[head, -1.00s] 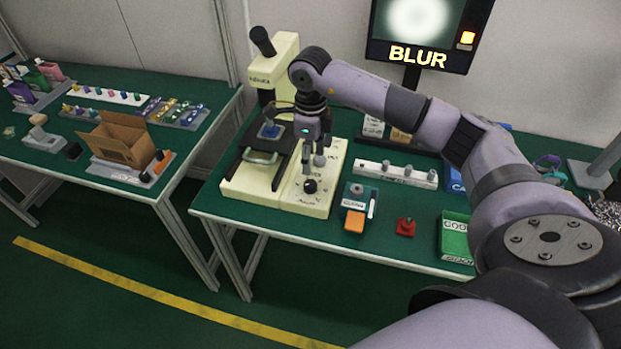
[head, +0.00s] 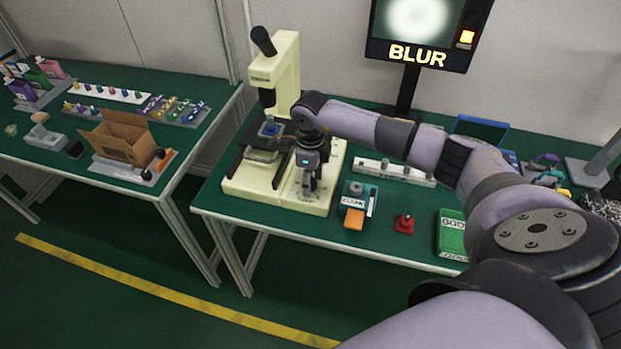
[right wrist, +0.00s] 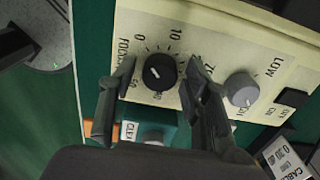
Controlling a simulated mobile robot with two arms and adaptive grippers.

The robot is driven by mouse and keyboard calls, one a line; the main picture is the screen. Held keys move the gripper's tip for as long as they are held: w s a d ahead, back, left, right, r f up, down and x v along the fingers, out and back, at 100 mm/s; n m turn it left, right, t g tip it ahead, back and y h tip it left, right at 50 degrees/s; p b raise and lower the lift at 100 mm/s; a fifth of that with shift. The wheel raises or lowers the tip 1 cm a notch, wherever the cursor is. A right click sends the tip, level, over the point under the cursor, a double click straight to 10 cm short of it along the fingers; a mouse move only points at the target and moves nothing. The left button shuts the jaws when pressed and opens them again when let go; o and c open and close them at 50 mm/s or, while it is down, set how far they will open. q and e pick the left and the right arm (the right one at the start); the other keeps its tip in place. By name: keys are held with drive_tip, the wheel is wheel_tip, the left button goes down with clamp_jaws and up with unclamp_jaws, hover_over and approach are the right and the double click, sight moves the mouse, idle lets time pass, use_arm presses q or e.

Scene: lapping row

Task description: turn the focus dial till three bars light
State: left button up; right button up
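The focus dial (right wrist: 160,71) is a round black knob with a white mark, on the cream panel of the microscope (head: 275,70) base. My right gripper (head: 307,188) is lowered over that panel in the head view and hides the dial there. In the right wrist view my right gripper (right wrist: 160,70) is open, one finger on each side of the dial, with gaps showing. The monitor (head: 418,30) shows a blurred white disc, the word BLUR and one lit orange block at its right. My left gripper is in no view.
A grey zoom knob (right wrist: 241,89) sits beside the dial, with a black switch (right wrist: 292,98) beyond it. An orange-and-teal cleaning block (head: 355,205), a red knobbed piece (head: 404,223) and a green tray (head: 452,235) stand to the right of the microscope.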

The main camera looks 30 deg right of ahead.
drive_tip(key=c, duration=1)
drive_tip(key=shift+o, duration=0.2)
drive_tip(key=shift+m, duration=0.3)
drive_tip(key=m, duration=0.3)
drive_tip(key=shift+b, duration=0.35)
drive_tip(key=m, duration=1.1)
drive_tip(key=m+p, duration=0.1)
drive_tip(key=m, duration=0.5)
drive_tip(key=shift+m, duration=0.4)
